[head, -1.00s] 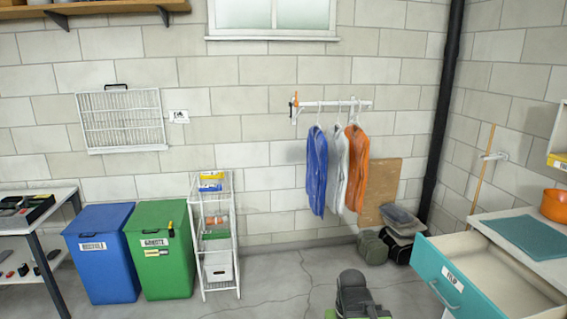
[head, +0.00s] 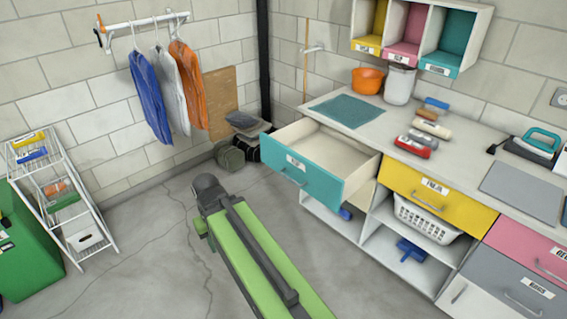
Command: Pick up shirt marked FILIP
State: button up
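Three shirts hang on hangers from a white wall rack (head: 150,22) at the upper left of the head view. The blue shirt (head: 151,98) is on the left, the white shirt (head: 177,95) in the middle and partly covered by its neighbours, and the orange shirt (head: 188,85) on the right. No name mark is readable on any of them, so I cannot tell which is marked FILIP. My green and dark arm (head: 265,265) reaches up from the bottom, well below and apart from the shirts. I cannot make out my gripper's fingers.
An open teal drawer (head: 300,177) juts from the counter on the right, close to my arm. A white wire shelf (head: 87,222) and a green bin (head: 25,255) stand at the left. Bags (head: 232,152) lie below the shirts. Cracked floor between is clear.

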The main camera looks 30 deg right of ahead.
aim_at(423, 151)
jog(key=z, duration=5.6)
jog(key=i, duration=0.15)
jog(key=u, duration=1.65)
jog(key=i, duration=1.05)
jog(key=u, duration=1.4)
